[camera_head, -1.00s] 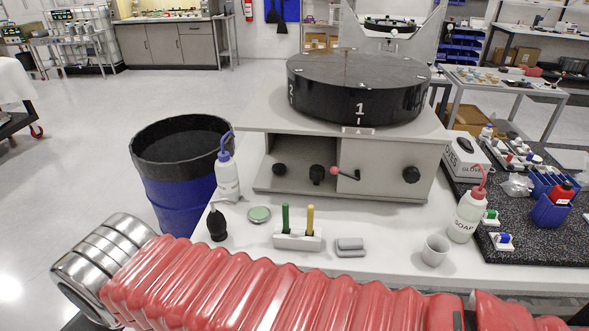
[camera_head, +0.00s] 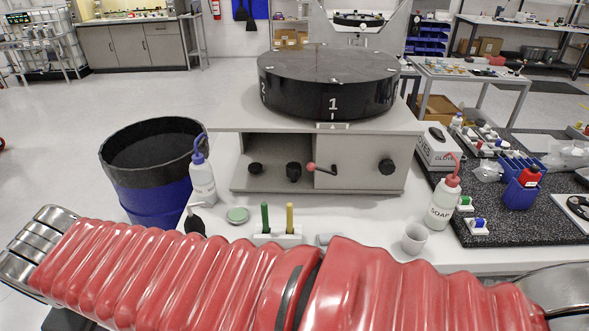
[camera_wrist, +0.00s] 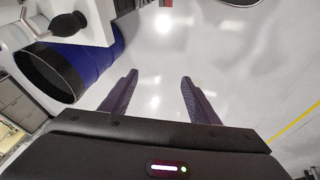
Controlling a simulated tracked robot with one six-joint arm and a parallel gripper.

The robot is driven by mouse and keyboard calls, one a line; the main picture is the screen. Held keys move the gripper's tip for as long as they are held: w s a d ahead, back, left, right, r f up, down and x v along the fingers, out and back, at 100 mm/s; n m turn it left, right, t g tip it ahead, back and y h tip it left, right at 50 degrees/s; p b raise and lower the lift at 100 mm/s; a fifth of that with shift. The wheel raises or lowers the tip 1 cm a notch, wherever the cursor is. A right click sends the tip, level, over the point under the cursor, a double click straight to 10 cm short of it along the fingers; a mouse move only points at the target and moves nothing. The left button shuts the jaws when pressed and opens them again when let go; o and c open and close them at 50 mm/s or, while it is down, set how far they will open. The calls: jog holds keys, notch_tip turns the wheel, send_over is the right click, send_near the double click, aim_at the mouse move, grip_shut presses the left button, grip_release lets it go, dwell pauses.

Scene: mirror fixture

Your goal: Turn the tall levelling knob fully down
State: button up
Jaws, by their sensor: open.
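The grey fixture (camera_head: 361,151) stands on the white bench with a black numbered drum (camera_head: 330,85) on top. Its front carries several dark knobs: a left knob (camera_head: 255,168), a middle knob (camera_head: 294,171) and a right knob (camera_head: 386,166). I cannot tell from here which knob is the tall one. My gripper (camera_wrist: 159,80) is open and empty in the wrist view, with bare floor between and beyond its fingers.
A blue bin (camera_head: 163,198) stands left of the bench. A blue-capped bottle (camera_head: 202,182), green and yellow sticks in a white holder (camera_head: 279,237), a white cup (camera_head: 414,238) and the soap bottle (camera_head: 444,204) line the bench front. A glove box (camera_head: 438,148) is at right.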

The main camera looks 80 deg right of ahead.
jog(key=s+d+f+n+g+h, duration=0.2)
jog(key=d+n+g+h, duration=0.3)
jog(key=d, duration=1.8)
jog(key=n+g+h, duration=0.4)
jog(key=n+g, duration=0.2)
send_near(288, 169)
jog(key=shift+w+a, duration=0.25)
jog(key=shift+a, duration=0.1)
jog(key=x, duration=1.3)
jog(key=shift+s+d, duration=0.25)
jog(key=shift+s, duration=0.05)
jog(key=shift+m, duration=0.3)
jog(key=c, duration=1)
